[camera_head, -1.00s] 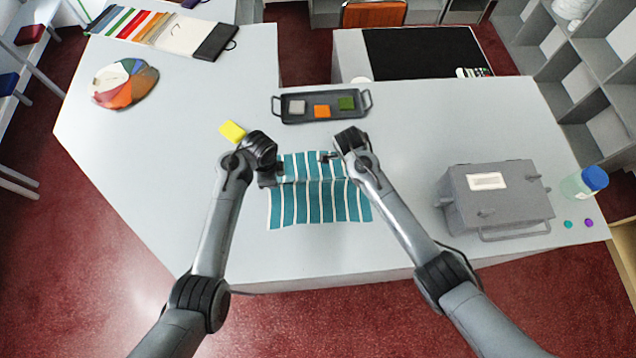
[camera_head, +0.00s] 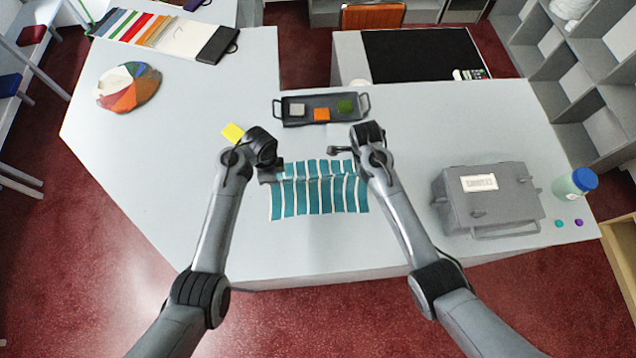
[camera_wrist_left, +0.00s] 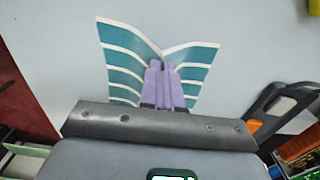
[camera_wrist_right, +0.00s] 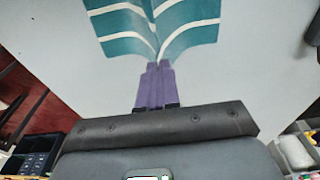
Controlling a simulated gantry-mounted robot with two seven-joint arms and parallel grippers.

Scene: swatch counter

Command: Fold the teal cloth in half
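The teal cloth (camera_head: 320,197) with white stripes lies on the grey counter, a crease running across it from side to side. My left gripper (camera_wrist_left: 162,66) is shut on the middle of the cloth's left edge; the cloth rises in a V around its purple fingers. It also shows at the left end of the crease in the head view (camera_head: 276,172). My right gripper (camera_wrist_right: 158,64) is shut, and the crease runs into its fingertips at the cloth's edge (camera_wrist_right: 150,35). In the head view my right arm hides those fingertips.
A dark tray (camera_head: 292,122) with white, orange and green swatches stands behind the cloth. A grey box (camera_head: 490,200) and a blue-capped bottle (camera_head: 575,184) stand at right.

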